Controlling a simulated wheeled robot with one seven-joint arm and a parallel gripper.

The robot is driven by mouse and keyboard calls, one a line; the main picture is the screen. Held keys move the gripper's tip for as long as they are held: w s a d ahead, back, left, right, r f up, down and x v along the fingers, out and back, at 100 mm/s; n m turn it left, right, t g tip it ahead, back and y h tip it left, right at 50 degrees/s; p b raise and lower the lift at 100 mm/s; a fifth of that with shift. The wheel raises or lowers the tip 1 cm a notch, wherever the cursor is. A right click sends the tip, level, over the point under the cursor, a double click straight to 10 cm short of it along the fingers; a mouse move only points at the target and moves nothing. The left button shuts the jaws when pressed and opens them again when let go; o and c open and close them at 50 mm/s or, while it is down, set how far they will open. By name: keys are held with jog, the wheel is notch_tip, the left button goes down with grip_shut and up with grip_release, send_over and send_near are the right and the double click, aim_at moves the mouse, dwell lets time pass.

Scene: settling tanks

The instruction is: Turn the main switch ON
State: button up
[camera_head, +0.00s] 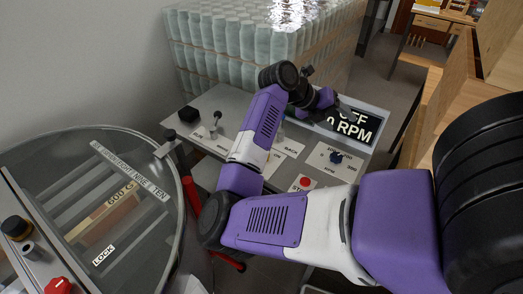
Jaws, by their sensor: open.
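A grey control panel (232,100) stands in the middle, with a display (362,127) at its right back that reads "OFF" and "0 RPM". I cannot tell for sure which control is the main switch. A small lever (214,124) and a black block (188,114) are at the panel's left. A dark blue knob (337,157) and a red stop button (304,183) are at its right front. My purple and white arm crosses over the panel and hides its middle. My gripper (337,112) is open, over the back of the panel by the display's left edge; its fingertips are hard to make out.
A round machine with a clear lid (120,190) and a "LOCK" label fills the left. Beside it are a red knob (58,286) and a black knob (15,227). Stacked wrapped bottles (235,40) stand behind the panel. Wooden furniture (470,85) is at the right.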

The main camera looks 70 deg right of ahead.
jog(key=w+a+f+t+y, duration=0.1)
jog(key=w+a+t+y, duration=0.1)
jog(key=w, duration=0.4)
jog(key=w+a+f+t+y, duration=0.1)
jog(key=w+a+f+t, duration=0.1)
jog(key=w, duration=0.5)
jog(key=w+a+f+t+y, duration=0.2)
jog(key=w+a+t, duration=0.2)
jog(key=w, duration=0.3)
jog(key=shift+w+f+t+y, duration=0.15)
jog(key=shift+w+t+y, duration=0.1)
jog(key=shift+t+y, duration=0.05)
jog(key=shift+f+p, duration=0.95)
jog(key=shift+f, duration=2.85)
grip_shut()
